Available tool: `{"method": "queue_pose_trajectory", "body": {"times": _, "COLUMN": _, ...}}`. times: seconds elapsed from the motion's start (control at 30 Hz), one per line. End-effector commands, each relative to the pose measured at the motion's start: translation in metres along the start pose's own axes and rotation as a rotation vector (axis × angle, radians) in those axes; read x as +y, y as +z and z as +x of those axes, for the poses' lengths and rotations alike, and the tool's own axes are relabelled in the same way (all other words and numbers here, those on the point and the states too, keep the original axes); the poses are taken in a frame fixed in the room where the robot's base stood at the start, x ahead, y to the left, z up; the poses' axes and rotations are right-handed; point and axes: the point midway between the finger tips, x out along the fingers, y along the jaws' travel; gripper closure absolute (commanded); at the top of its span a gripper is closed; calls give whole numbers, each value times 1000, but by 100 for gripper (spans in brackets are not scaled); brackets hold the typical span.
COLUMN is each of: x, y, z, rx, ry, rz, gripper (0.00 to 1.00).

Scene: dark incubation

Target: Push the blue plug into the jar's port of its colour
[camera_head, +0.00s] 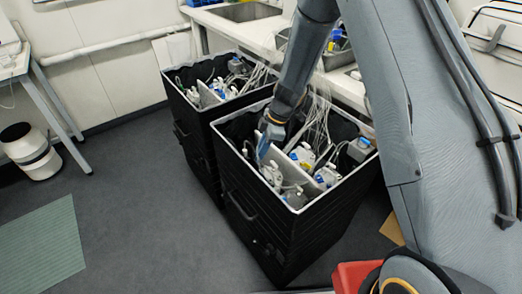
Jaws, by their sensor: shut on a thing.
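My gripper (264,148) reaches down into the right black bin, at its left inner side. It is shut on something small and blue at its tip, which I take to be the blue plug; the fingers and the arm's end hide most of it. Several jars with pale grey-white tops stand in this bin, such as one jar (302,156) right of my gripper and another (327,177) nearer the front corner. Small blue and yellow parts show on them. I cannot tell which port is blue, nor whether the plug touches a port.
The right black bin (274,226) has a pale rim and stands on the dark floor. A similar left bin (192,150) beside it holds jars and tubes. Thin white tubes (318,118) hang into the right bin behind my gripper. A counter with a sink (244,12) stands behind.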

Motion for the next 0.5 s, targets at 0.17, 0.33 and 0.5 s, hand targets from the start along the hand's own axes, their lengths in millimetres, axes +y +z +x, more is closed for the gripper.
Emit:
{"method": "queue_pose_trajectory", "body": {"times": 0.17, "x": 0, "y": 5, "z": 11, "rx": 0, "ry": -1, "rz": 2, "gripper": 100}}
{"method": "queue_pose_trajectory", "body": {"times": 0.33, "x": 0, "y": 11, "z": 27, "rx": -1, "ry": 0, "rz": 4, "gripper": 100}}
{"method": "queue_pose_trajectory", "body": {"times": 0.5, "x": 0, "y": 17, "z": 44, "rx": -1, "ry": -1, "rz": 5, "gripper": 100}}
